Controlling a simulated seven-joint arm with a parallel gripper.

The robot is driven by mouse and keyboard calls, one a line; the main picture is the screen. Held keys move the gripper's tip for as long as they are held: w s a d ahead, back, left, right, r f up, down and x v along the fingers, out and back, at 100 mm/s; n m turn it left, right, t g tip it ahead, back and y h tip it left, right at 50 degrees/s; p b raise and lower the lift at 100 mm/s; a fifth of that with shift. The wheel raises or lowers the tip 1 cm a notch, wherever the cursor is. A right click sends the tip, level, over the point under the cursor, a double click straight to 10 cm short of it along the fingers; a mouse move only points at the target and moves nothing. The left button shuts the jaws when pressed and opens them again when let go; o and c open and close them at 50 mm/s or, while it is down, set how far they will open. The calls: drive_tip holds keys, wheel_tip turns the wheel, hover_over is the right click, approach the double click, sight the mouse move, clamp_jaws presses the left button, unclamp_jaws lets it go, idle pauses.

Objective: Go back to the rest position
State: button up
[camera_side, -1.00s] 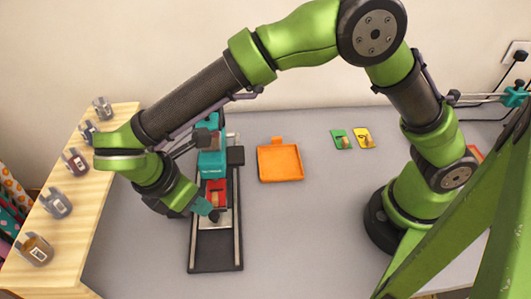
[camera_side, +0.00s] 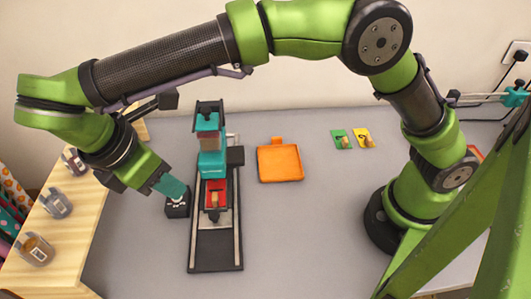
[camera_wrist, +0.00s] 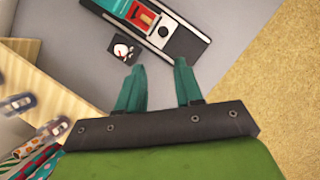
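My gripper (camera_side: 170,187) is on the left side of the work. Its two teal fingers stand wide apart with nothing between them in the wrist view (camera_wrist: 158,72). In the side view the fingertips overlap the top edge of a small black box (camera_side: 176,208) with a white dial-like mark. In the wrist view this box (camera_wrist: 124,50) lies beyond the fingertips, not between them. A stamping device with a teal body (camera_side: 212,163) stands on a black rail base (camera_side: 215,255). A red block (camera_side: 216,188) with a wooden-coloured piece sits in front of the teal body.
An orange tray (camera_side: 279,164) lies empty on the grey table (camera_side: 320,230). A wooden shelf (camera_side: 75,235) with several ink jars (camera_side: 36,249) runs along the left. The table's centre front is clear.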

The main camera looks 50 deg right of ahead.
drive_tip(key=d+m+y, duration=0.1)
drive_tip(key=d+m, duration=0.2)
drive_tip(key=d, duration=0.1)
drive_tip(key=s+d+r+m+t+y, duration=0.1)
drive_tip(key=d+m+y, duration=0.1)
drive_tip(key=d+m, duration=0.2)
drive_tip(key=d+r+m+y, duration=0.1)
drive_tip(key=d+m+y, duration=0.1)
drive_tip(key=d+m, duration=0.2)
drive_tip(key=shift+s+d, duration=0.2)
drive_tip(key=shift+d, duration=0.35)
drive_tip(key=shift+s+d, duration=0.15)
drive_tip(key=shift+d, duration=0.4)
drive_tip(key=s+d+r+m+t, duration=0.1)
drive_tip(key=s+d+m+t, duration=0.2)
drive_tip(key=d+m, duration=0.2)
drive_tip(key=s+d+r+m+t+y, duration=0.1)
drive_tip(key=s+d+r+m+t, duration=0.1)
drive_tip(key=d+m, duration=0.4)
drive_tip(key=s+d+t, duration=0.1)
drive_tip(key=s+d, duration=0.1)
drive_tip(key=d, duration=0.2)
drive_tip(key=shift+d+r+y, duration=0.15)
drive_tip(key=shift+d+y, duration=0.15)
drive_tip(key=shift+d, duration=0.05)
